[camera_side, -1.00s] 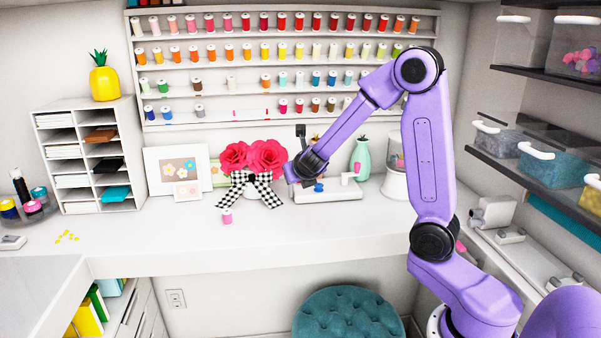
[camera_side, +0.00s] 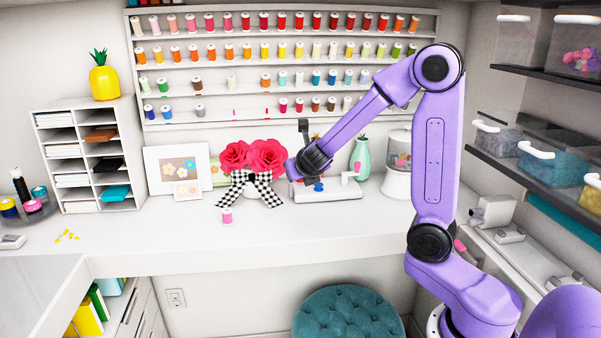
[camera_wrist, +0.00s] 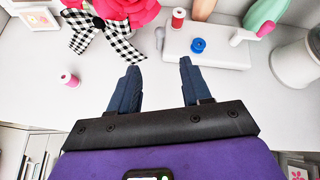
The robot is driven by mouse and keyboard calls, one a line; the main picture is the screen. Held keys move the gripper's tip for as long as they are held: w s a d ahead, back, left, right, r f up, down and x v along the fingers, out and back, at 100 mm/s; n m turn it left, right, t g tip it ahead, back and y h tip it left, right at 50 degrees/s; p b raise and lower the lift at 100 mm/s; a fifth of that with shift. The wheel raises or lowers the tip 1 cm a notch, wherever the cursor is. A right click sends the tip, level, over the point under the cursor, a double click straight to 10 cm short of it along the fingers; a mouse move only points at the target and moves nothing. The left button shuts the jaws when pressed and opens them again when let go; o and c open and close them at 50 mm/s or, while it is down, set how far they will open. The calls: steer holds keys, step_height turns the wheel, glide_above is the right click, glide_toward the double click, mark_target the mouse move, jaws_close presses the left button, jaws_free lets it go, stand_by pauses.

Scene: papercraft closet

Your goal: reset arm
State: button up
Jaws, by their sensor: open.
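My gripper (camera_wrist: 160,82) is open and empty in the wrist view, its two dark fingers spread apart above the white counter (camera_side: 170,240). In the side view my purple arm reaches left, and my gripper (camera_side: 293,170) is in front of the white sewing machine base (camera_side: 335,190), its fingers partly hidden by the wrist. A pink thread spool (camera_side: 227,215) stands upright on the counter, left of my gripper and apart from it; it also shows in the wrist view (camera_wrist: 69,79).
Red flowers (camera_side: 255,157) with a checkered bow (camera_side: 262,190) stand just left of my gripper. A teal vase (camera_side: 361,160) and a white jar (camera_side: 397,170) stand behind to the right. Thread shelves (camera_side: 280,70) line the wall. The front counter is mostly clear.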

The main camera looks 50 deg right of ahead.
steer(key=s+a+f+m+g+y, duration=0.1)
steer(key=s+a+m+g+y, duration=0.1)
steer(key=s+a+m, duration=0.4)
steer(key=s+a+f+m+g+y, duration=0.2)
steer(key=s+a+m, duration=0.4)
steer(key=s, duration=0.9)
steer(key=s+a+f+m+g+y, duration=0.1)
steer(key=s+a+m+g+y, duration=0.2)
steer(key=s, duration=0.7)
steer(key=a+m+g, duration=0.1)
steer(key=a+m, duration=0.1)
steer(key=a, duration=0.1)
steer(key=shift+s+a+f+m+y, duration=0.15)
steer(key=shift+s+f+m+y, duration=0.1)
steer(key=shift+s+m+y, duration=0.15)
